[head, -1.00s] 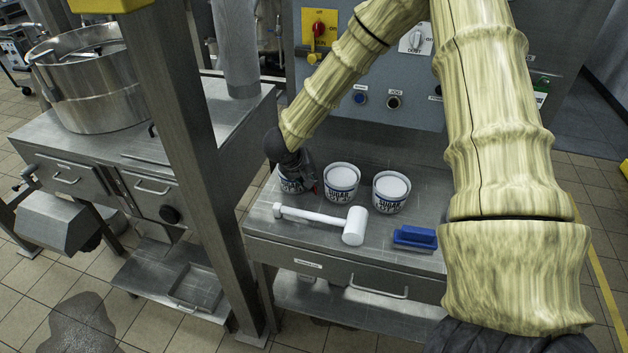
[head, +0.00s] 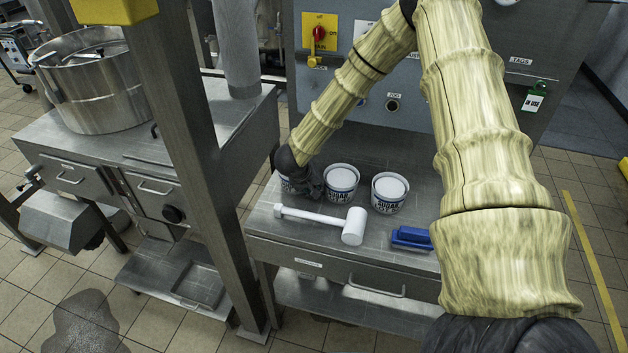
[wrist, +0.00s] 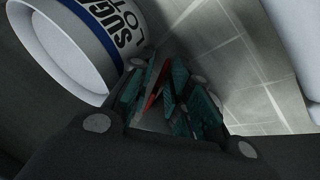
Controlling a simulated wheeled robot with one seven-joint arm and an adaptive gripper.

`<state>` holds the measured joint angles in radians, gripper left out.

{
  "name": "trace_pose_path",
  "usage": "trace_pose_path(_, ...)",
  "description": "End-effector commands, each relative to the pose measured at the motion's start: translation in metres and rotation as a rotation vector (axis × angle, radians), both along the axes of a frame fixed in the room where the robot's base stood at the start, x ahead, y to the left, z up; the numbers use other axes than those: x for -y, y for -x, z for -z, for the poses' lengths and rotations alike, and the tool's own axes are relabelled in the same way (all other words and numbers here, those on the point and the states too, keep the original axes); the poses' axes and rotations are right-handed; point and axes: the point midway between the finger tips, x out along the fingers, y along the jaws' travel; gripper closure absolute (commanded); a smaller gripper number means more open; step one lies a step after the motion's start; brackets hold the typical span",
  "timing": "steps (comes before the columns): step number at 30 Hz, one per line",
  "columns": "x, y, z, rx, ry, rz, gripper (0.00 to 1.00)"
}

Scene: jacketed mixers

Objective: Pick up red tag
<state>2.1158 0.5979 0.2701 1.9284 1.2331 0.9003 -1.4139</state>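My gripper (head: 312,184) is low over the steel bench top at the left, beside the white sugar tubs. It also shows in the wrist view (wrist: 165,85), where its teal finger pads point away from the camera. A thin red piece, apparently the red tag (wrist: 155,85), shows between the pads. I cannot tell whether the pads grip it or only stand on either side of it. The tag cannot be made out in the head view, where my gripper and arm cover that spot.
Sugar tubs stand by my gripper: a middle tub (head: 341,182), a right tub (head: 389,193) and one mostly hidden behind the gripper. A white mallet (head: 330,222) and a blue brush (head: 411,238) lie in front. A steel post (head: 200,150) rises at left, and a control panel stands behind.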

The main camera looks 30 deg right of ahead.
Motion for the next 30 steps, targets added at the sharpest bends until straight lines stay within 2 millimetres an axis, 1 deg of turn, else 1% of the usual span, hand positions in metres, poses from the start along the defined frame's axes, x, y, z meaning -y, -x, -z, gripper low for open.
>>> trace_pose_path(8, 0.0005, -0.0006, 0.0011, 0.001, 0.0, 0.0, 0.8)
trace_pose_path(9, 0.0005, -0.0005, 0.0011, 0.001, 0.0, 0.0, 0.88)
trace_pose_path(11, 0.0004, -0.0005, 0.001, 0.001, 0.0, 0.0, 0.99)
trace_pose_path(12, 0.0004, -0.0005, 0.001, 0.001, 0.0, 0.0, 1.0)
trace_pose_path(23, 0.0004, -0.0002, 0.001, 0.0, 0.0, -0.001, 1.0)
trace_pose_path(30, 0.0004, 0.0048, -0.0029, 0.001, 0.0, 0.0, 1.0)
